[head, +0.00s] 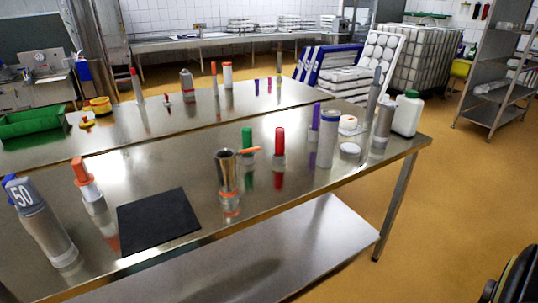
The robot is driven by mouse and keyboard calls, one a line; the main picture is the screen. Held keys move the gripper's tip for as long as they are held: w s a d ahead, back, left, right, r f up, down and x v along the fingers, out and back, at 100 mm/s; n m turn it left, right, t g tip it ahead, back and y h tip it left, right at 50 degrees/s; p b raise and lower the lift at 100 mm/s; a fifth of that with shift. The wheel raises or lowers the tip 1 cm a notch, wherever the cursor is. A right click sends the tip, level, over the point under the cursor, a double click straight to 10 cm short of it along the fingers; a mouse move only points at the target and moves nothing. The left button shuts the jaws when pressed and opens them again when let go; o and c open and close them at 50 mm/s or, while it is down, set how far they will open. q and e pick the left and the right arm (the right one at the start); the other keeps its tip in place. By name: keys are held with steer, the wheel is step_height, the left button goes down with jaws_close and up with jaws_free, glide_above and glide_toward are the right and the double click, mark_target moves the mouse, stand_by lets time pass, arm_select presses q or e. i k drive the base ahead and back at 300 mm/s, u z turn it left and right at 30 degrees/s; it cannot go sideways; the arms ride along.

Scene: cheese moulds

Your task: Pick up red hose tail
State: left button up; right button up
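A red upright piece (280,142), which looks like the red hose tail, stands on the near steel table (330,195), right of centre. It is a slim cylinder with a wider base, and its reflection shows below it. A green piece (247,138) stands just to its left, with a flat orange part (248,151) by its base. Smaller red-topped pieces stand on the far table: a tall one (136,82) and a short one (168,98). Neither of my grippers is in view.
A steel cup-like fitting (227,170) stands front left of the red piece. A grey cylinder (327,140) and a purple piece (315,117) stand to its right. A black mat (158,220), an orange-topped piece (80,172) and a cylinder marked 50 (42,220) are further left.

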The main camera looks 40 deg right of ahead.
mark_target(279, 151)
steer(key=k, duration=0.45)
steer(key=z, duration=1.2)
steer(key=i, duration=1.8)
steer(key=u, duration=0.7)
